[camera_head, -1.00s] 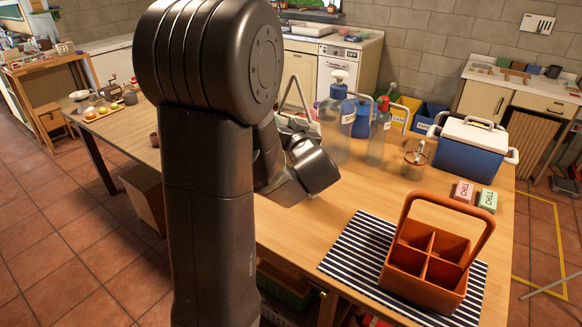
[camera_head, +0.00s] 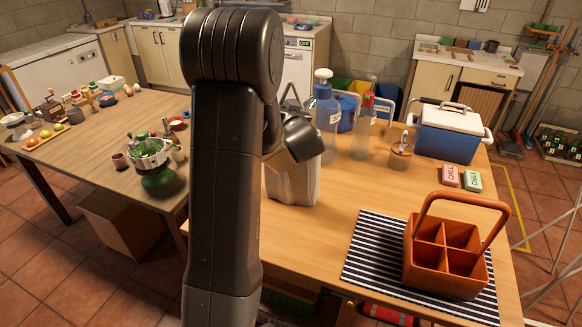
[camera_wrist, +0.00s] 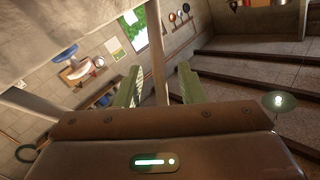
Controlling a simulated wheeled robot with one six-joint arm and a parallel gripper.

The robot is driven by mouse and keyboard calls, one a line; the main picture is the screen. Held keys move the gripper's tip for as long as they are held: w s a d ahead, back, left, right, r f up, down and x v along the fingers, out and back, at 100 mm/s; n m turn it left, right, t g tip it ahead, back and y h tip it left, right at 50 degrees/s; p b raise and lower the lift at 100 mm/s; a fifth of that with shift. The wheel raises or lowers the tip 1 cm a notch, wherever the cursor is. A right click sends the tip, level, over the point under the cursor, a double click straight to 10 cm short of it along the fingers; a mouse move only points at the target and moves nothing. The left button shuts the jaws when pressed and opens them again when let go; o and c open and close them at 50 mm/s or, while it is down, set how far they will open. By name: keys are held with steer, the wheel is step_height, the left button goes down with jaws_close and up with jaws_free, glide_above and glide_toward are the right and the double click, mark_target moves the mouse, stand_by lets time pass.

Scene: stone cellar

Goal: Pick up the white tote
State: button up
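A pale grey-white tote (camera_head: 298,187) stands upright on the wooden table in the head view, just right of my arm. My dark arm hides its left side and part of its top. A thin loop that looks like its handle rises behind my arm. In the wrist view my gripper (camera_wrist: 157,78) has two green fingers standing apart with nothing between them. The tote does not show in the wrist view. My fingers are hidden in the head view, so their distance from the tote cannot be told.
An orange caddy (camera_head: 445,283) sits on a striped mat (camera_head: 367,255) at right. A blue cooler (camera_head: 447,143) stands farther back. A green-filled colander (camera_head: 150,160) is left of my arm.

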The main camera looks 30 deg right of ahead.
jaws_close()
stand_by(1.4)
